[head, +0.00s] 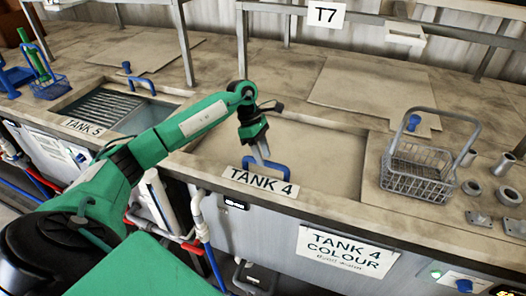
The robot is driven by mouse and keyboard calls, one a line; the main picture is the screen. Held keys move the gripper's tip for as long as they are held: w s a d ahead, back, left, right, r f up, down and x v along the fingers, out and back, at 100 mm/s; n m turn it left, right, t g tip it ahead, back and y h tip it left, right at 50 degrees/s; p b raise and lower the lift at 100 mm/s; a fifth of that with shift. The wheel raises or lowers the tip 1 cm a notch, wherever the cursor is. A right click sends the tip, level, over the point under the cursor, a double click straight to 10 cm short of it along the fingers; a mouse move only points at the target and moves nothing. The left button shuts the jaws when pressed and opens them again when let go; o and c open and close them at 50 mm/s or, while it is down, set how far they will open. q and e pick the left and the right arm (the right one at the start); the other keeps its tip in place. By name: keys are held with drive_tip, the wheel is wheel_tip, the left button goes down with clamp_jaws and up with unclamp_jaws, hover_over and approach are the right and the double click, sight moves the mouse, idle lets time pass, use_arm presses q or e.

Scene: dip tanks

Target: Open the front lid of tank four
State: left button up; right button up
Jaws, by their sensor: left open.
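Tank four is marked by a "TANK 4" label (260,182) on its front rim and a "TANK 4 COLOUR" sign (345,251) on the panel below. Its front lid (318,160) is a flat beige sheet lying level in the recess, and it looks closed. A blue handle (286,168) stands at the lid's front edge, just behind the label. My left gripper (262,159) points down at this handle with its jaws open. Its fingers overlap the handle in the view; I cannot tell whether they touch it. My right gripper is out of view.
Tank five, left of my arm, is open with a grating (104,108) inside. A grey wire basket (418,172) and several metal parts (508,197) stand on the right of the counter. A rear lid (372,88) lies behind. Metal posts (184,45) rise at the back.

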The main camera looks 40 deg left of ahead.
use_arm(q)
drive_tip(key=shift+d+f, duration=0.25)
drive_tip(key=shift+f, duration=0.3)
clamp_jaws()
